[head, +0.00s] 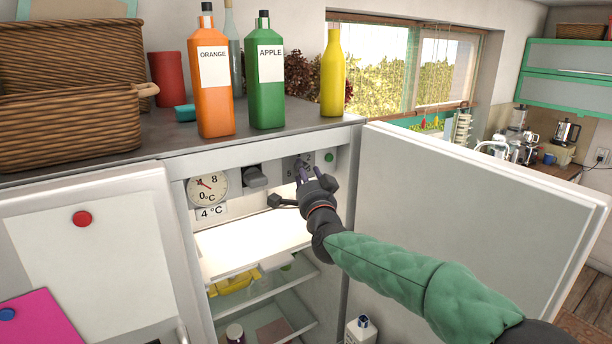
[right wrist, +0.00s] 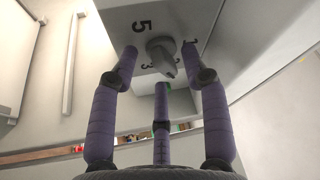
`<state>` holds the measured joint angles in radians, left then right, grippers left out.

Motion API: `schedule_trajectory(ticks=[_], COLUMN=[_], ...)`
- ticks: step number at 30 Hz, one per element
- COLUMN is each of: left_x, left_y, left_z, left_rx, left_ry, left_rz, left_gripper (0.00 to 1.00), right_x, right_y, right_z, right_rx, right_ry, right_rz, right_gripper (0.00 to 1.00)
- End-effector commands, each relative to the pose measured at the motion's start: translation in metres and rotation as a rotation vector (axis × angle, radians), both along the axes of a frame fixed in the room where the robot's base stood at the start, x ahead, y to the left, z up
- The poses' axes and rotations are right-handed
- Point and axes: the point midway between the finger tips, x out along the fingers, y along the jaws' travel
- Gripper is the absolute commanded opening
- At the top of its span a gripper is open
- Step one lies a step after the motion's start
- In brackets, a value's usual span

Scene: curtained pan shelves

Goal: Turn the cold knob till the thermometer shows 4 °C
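The thermometer (head: 207,188) is a round white dial at the upper left inside the open fridge, over a "4 °C" label (head: 211,212). Its red needle points to the upper left, near the 4; the exact reading is too small to tell. The cold knob (right wrist: 161,52) is grey and pointed, on a grey plate with the figures 5, 3 and 1 in view. In the head view my gripper largely hides it. My right gripper (head: 306,177) is at the knob. In the right wrist view its three fingers (right wrist: 160,60) are spread around the knob, with visible gaps. My left gripper is not in view.
A dark grey fitting (head: 255,177) sits between thermometer and knob. The open fridge door (head: 470,215) stands to the right of my arm. Orange (head: 213,95) and green (head: 265,85) bottles and a yellow bottle (head: 333,75) stand on the top above. Glass shelves (head: 255,282) lie below.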

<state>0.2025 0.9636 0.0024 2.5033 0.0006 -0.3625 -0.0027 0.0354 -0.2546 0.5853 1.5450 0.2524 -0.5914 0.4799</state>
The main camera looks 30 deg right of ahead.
Motion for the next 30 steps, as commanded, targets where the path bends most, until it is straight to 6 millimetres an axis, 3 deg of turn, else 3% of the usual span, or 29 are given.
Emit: schedule_trajectory(ticks=[8,24,30], left_x=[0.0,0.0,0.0], left_y=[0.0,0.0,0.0], left_z=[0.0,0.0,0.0], left_rx=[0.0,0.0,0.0], left_ry=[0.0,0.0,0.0], left_rz=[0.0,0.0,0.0], left_gripper=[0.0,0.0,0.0], right_x=[-0.009,-0.088,-0.108], right_y=[0.002,0.023,0.029], right_z=[-0.001,-0.017,-0.021], right_rx=[0.001,0.001,0.0], right_ry=[-0.002,-0.002,-0.001], right_rz=[0.0,0.0,0.0], right_gripper=[0.46,0.46,0.46])
